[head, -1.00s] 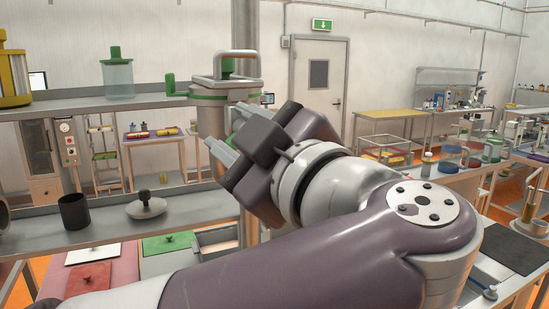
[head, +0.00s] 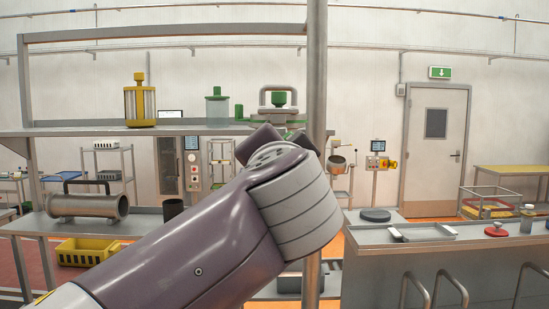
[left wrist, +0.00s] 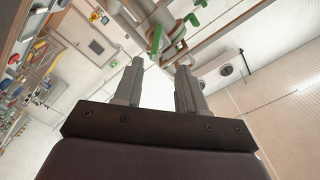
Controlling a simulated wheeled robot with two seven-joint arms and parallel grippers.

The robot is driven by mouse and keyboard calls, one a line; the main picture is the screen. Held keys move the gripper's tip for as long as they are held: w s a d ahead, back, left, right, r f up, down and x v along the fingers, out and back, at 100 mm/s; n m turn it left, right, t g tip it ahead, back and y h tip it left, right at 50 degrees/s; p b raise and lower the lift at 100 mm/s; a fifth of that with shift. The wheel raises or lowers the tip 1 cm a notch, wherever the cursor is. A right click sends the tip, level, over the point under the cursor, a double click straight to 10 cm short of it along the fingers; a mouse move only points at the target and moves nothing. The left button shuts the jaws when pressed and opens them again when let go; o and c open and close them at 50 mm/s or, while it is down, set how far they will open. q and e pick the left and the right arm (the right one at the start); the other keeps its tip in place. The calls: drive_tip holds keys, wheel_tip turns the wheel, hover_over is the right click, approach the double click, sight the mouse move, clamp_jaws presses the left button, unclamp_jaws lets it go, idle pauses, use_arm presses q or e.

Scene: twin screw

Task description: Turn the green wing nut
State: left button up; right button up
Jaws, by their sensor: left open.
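A metal vessel with an arched handle (head: 263,102) stands on the upper shelf in the head view. A green knob (head: 279,98) sits under its handle, and an upright green piece (head: 239,112) stands at its left side. I cannot tell for sure which green part is the wing nut. In the left wrist view, green parts (left wrist: 157,39) show just beyond the fingertips, in front of a metal body. My left gripper (left wrist: 160,66) is open and empty, apart from these parts. In the head view, my arm hides its fingers. My right gripper is out of view.
The upper shelf (head: 75,131) also carries a yellow-framed cylinder (head: 140,104) and a green-capped jar (head: 217,107). A metal post (head: 316,70) rises beside the vessel. A pipe piece (head: 88,206) and a dark cup (head: 173,208) stand on the lower shelf. A workbench (head: 440,238) is on the right.

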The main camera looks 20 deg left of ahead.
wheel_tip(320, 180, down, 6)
drive_tip(key=b, duration=0.4)
use_arm(q)
drive_tip(key=d+p+x, duration=0.1)
drive_tip(key=p+x, duration=0.5)
drive_tip(key=x, duration=0.5)
drive_tip(key=shift+w+p, duration=0.35)
drive_tip(key=shift+w, duration=0.15)
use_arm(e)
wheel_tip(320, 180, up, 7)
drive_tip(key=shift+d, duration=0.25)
use_arm(q)
drive_tip(key=shift+a+f, duration=0.1)
drive_tip(key=shift+a, duration=0.05)
clamp_jaws()
